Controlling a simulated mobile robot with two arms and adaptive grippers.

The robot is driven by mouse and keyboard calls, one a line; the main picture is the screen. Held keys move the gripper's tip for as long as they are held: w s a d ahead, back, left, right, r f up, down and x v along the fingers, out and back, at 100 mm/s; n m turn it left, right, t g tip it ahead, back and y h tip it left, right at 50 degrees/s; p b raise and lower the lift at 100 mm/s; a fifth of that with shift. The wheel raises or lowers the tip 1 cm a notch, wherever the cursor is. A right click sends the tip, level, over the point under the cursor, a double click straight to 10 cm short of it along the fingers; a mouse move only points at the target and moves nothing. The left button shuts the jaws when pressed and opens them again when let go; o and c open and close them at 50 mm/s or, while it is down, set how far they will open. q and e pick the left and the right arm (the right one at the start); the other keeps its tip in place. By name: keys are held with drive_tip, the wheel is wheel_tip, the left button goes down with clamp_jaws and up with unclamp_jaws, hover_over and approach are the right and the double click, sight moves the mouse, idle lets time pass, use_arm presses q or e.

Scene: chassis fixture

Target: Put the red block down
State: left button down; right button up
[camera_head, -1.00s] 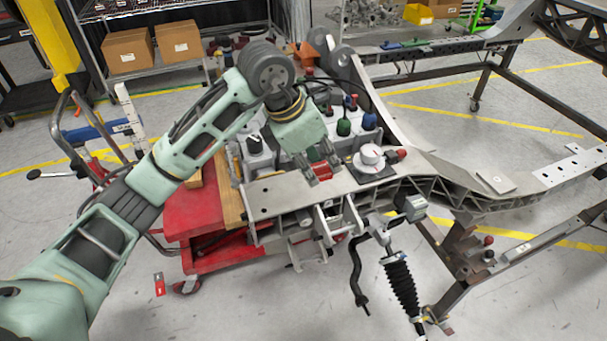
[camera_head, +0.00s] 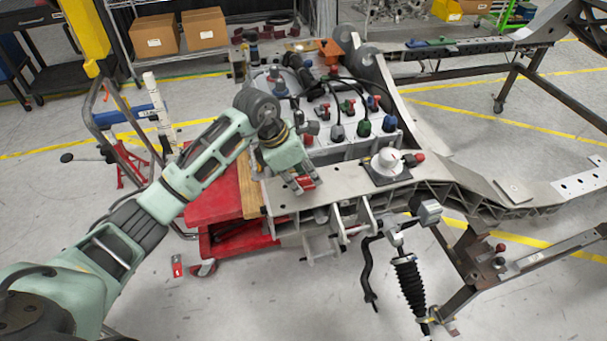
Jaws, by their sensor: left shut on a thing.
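My left gripper (camera_head: 302,186) is shut on the red block (camera_head: 306,182). It holds the block over the grey plate (camera_head: 345,177) at the near end of the chassis fixture. The gripper points downward, and its fingers partly cover the block. I cannot tell whether the block touches the plate or hangs just above it. My right gripper is not in view.
A white round part (camera_head: 386,162) on a dark base stands right of the gripper. Behind is a grey box (camera_head: 345,152) with coloured plugs and cables. A red cart (camera_head: 215,197) stands left. The plate between gripper and white part is clear.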

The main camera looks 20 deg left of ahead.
use_arm(q)
drive_tip(key=shift+f, duration=0.1)
drive_tip(key=c, duration=1.6)
unclamp_jaws()
drive_tip(key=shift+r, duration=0.25)
drive_tip(key=b+v, duration=0.2)
drive_tip(key=v, duration=0.9)
drive_tip(key=shift+s+a+r, duration=0.2)
drive_tip(key=shift+r, duration=0.15)
